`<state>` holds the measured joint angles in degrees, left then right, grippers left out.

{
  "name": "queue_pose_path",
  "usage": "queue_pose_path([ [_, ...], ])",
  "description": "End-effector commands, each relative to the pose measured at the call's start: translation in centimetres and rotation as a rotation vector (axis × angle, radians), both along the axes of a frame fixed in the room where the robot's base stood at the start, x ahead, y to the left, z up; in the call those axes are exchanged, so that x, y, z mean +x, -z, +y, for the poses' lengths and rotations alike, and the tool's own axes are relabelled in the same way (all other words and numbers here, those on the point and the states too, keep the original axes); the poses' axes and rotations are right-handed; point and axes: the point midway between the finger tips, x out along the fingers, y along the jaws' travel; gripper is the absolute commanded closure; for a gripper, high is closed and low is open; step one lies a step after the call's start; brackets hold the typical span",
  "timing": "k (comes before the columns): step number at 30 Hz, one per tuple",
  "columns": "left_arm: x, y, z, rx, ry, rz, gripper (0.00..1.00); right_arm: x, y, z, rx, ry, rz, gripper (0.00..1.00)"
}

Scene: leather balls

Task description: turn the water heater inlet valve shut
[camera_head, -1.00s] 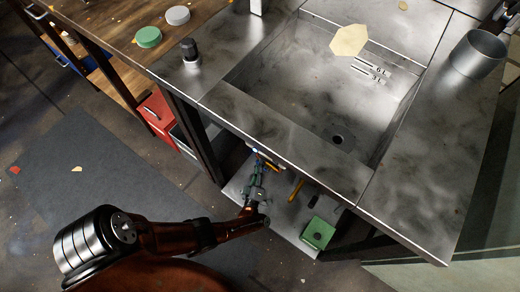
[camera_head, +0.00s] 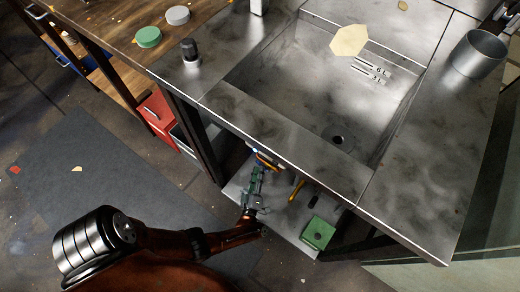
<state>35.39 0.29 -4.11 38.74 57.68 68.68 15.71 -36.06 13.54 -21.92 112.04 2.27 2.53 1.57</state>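My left arm reaches in from the lower left to the space under the steel sink counter (camera_head: 290,140). My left gripper (camera_head: 257,178) has greenish fingers and is just below the counter's front edge. It is too small and dark to tell whether the fingers are open or closed. Small blue and orange parts (camera_head: 266,161) show at the fingertips under the edge, partly hidden by the counter. I cannot tell whether one of them is the inlet valve or whether the gripper touches it. My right gripper is not in view.
A green box (camera_head: 318,233) and a yellow-orange stick (camera_head: 297,190) are on the lower shelf (camera_head: 283,220), right of my gripper. A red box (camera_head: 158,117) stands left of the counter's dark leg. A metal pot (camera_head: 477,54) is on the counter. Floor at left is mostly clear.

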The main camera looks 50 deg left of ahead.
Motion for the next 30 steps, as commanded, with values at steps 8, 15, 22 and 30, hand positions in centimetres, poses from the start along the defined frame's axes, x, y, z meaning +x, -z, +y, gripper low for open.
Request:
queue_pose_path([
  [8, -4.6, 0.5, -3.5, -0.002, -0.002, 0.001, 0.74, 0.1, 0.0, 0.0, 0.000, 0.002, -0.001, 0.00],
  [15, -6.4, 0.6, -5.0, -0.001, -0.001, 0.001, 0.74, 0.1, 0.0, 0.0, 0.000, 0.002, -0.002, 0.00],
  [22, -6.5, 0.6, -5.2, -0.001, 0.000, -0.001, 0.74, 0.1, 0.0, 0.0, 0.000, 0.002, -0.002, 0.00],
  [30, -5.7, -0.4, -3.2, -0.008, 0.032, 0.014, 0.74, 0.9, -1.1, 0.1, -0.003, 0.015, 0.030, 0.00],
])
